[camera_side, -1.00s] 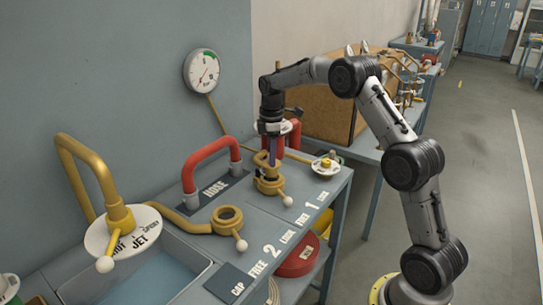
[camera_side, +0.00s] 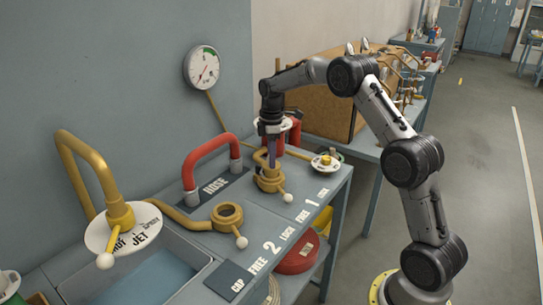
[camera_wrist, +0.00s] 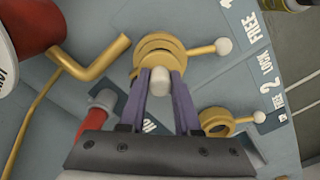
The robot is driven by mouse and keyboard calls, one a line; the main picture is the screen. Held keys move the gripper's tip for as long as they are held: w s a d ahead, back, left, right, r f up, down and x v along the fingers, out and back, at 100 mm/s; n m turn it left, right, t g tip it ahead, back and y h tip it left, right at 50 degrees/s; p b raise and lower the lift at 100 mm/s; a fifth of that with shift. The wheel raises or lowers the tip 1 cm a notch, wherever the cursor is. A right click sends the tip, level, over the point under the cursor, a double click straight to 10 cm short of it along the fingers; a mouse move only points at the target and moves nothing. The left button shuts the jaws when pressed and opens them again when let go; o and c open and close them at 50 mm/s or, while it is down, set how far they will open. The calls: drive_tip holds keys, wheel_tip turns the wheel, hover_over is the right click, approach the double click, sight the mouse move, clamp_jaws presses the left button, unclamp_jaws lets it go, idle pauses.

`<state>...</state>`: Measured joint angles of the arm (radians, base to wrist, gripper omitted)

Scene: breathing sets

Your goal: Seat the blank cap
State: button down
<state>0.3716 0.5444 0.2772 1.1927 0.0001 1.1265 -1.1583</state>
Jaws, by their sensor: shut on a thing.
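My gripper (camera_side: 271,164) points down over the brass socket at station 1 (camera_side: 270,184), and its purple fingers are shut on a pale rounded stud (camera_wrist: 160,80). I take this stud to be the grip of the blank cap. It stands at the brass socket, whose rings show in the wrist view (camera_wrist: 152,47). The fingers hide where stud and socket meet, so I cannot tell how deep the cap sits. The socket's lever, with a white ball (camera_side: 288,198), points out toward the FREE lettering.
An empty brass ring at station 2 (camera_side: 228,214) has its own white-balled lever (camera_side: 241,243). A red handle (camera_side: 208,158), a yellow bent pipe with a JET disc (camera_side: 122,228) and a blue CAP plate (camera_side: 231,279) are nearby. A white disc (camera_side: 325,164) lies at the right edge.

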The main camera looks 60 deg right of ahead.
drive_tip(key=shift+f, duration=0.55)
drive_tip(key=c, duration=0.5)
unclamp_jaws()
drive_tip(key=shift+c, duration=0.2)
wheel_tip(320, 180, up, 14)
drive_tip(key=shift+f, duration=0.1)
